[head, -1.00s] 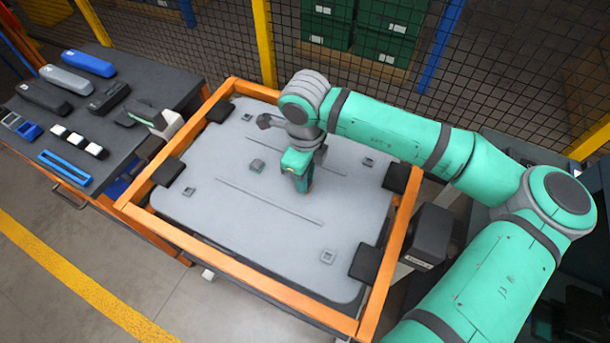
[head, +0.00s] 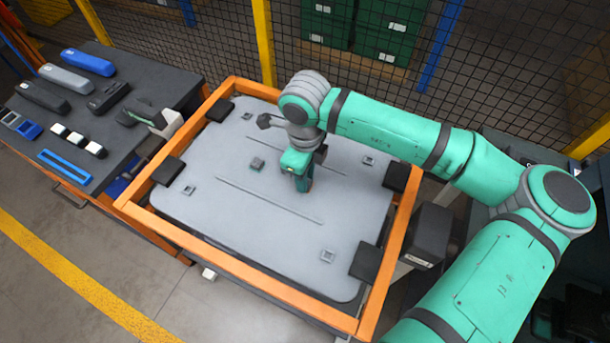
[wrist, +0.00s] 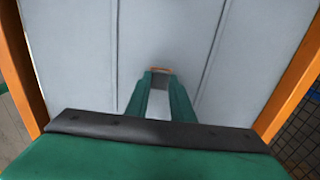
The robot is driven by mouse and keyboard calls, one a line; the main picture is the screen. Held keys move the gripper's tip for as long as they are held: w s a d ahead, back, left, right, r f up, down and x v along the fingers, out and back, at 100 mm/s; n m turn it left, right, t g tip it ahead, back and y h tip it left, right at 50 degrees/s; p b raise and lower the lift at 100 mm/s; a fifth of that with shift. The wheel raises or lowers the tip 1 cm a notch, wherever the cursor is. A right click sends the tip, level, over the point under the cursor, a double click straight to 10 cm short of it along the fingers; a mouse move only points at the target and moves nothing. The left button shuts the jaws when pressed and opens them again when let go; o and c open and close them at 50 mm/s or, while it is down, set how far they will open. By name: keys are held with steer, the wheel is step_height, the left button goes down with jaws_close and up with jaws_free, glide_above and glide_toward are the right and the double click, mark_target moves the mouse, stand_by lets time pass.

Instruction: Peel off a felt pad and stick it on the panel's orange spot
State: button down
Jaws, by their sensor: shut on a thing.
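The grey panel (head: 240,215) lies flat in an orange frame, also filling much of the wrist view (wrist: 75,60). My gripper (head: 302,188) points down at the panel, right of its middle. In the wrist view my gripper (wrist: 161,74) is shut on a small grey felt pad (wrist: 160,82) between its fingertips. A thin orange-brown strip shows just beyond the fingertips, perhaps the edge of the orange spot (wrist: 160,69). The rest of that spot is hidden. I cannot tell whether the pad touches the panel. In the head view my gripper hides pad and spot.
The orange frame (head: 240,270) surrounds the panel, with black clamps (head: 365,262) at its edges. Small square fittings (head: 327,256) and two long ribs mark the panel. A dark bench (head: 110,160) with tools stands at left. A mesh fence (head: 390,110) stands behind.

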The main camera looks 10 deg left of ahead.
steer(key=c, duration=1.5)
jaws_free()
steer(key=shift+o, duration=0.2)
step_height(320, 180, up, 11)
steer(key=shift+f, duration=0.15)
